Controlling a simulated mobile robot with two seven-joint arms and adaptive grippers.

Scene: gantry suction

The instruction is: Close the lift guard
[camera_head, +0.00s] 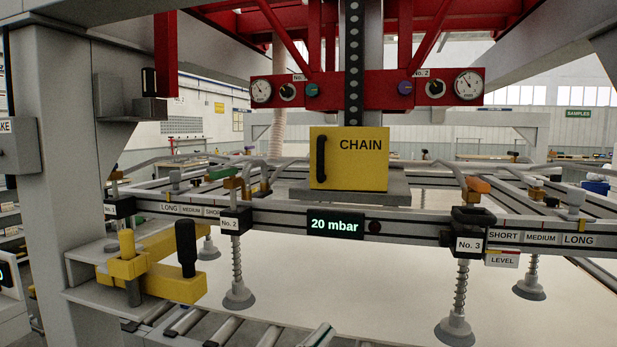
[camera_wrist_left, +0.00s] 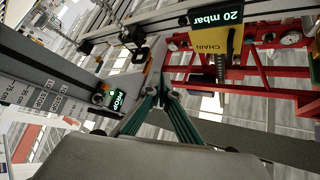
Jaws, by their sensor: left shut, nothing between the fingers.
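A yellow cover marked CHAIN (camera_head: 360,170), with a black upright handle (camera_head: 320,162) on its left side, sits at the foot of the black chain (camera_head: 354,75) on the lift frame. It stands on a grey plate (camera_head: 400,190); I cannot tell whether it is fully shut. The yellow cover also shows at the upper right of the left wrist view (camera_wrist_left: 228,55). My left gripper (camera_wrist_left: 163,93) is shut and empty in the left wrist view, its green fingers together, apart from the cover. I do not make it out in the head view. My right gripper is in neither view.
A yellow clamp with a black knob (camera_head: 186,250) stands at the left on a grey bracket. A grey beam with a 20 mbar display (camera_head: 335,224) crosses in front, with suction cups (camera_head: 455,328) hanging below. A red frame (camera_head: 420,90) with gauges is above. A pale sheet (camera_head: 380,290) lies below.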

